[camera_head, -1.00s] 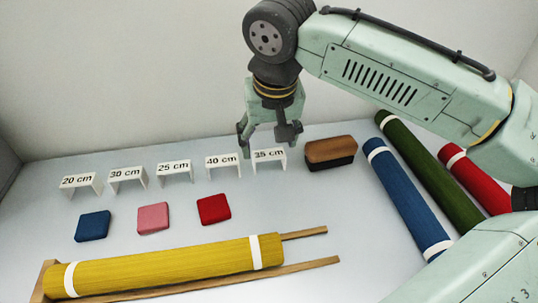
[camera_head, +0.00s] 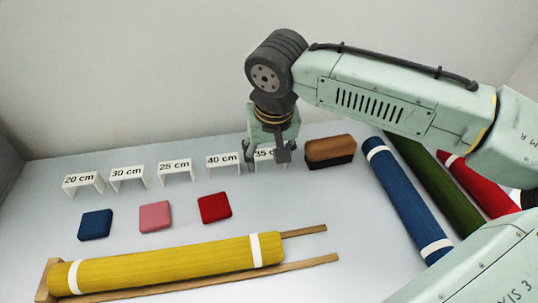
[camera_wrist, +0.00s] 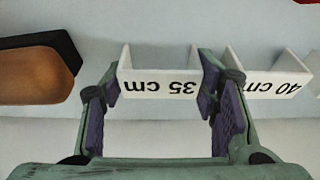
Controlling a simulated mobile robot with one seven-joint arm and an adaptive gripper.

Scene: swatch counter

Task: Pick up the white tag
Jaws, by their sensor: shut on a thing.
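The white tag marked 35 cm (camera_head: 264,156) stands at the right end of a row of white tags on the counter. My gripper (camera_head: 267,154) is down at this tag and partly hides it in the head view. In the wrist view the 35 cm tag (camera_wrist: 160,84) is between the two purple-padded fingers of my gripper (camera_wrist: 160,95), which are shut on its sides. Its lettering appears upside down there. The other white tags read 20 cm (camera_head: 83,181), 30 cm (camera_head: 127,173), 25 cm (camera_head: 175,167) and 40 cm (camera_head: 222,159).
A brown-and-black block (camera_head: 330,149) stands just right of the held tag. Blue (camera_head: 95,224), pink (camera_head: 155,216) and red (camera_head: 214,207) swatches lie in front. A yellow roll (camera_head: 165,263) lies on a wooden rack. Blue (camera_head: 405,195), green (camera_head: 435,180) and red rolls (camera_head: 477,185) lie right.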

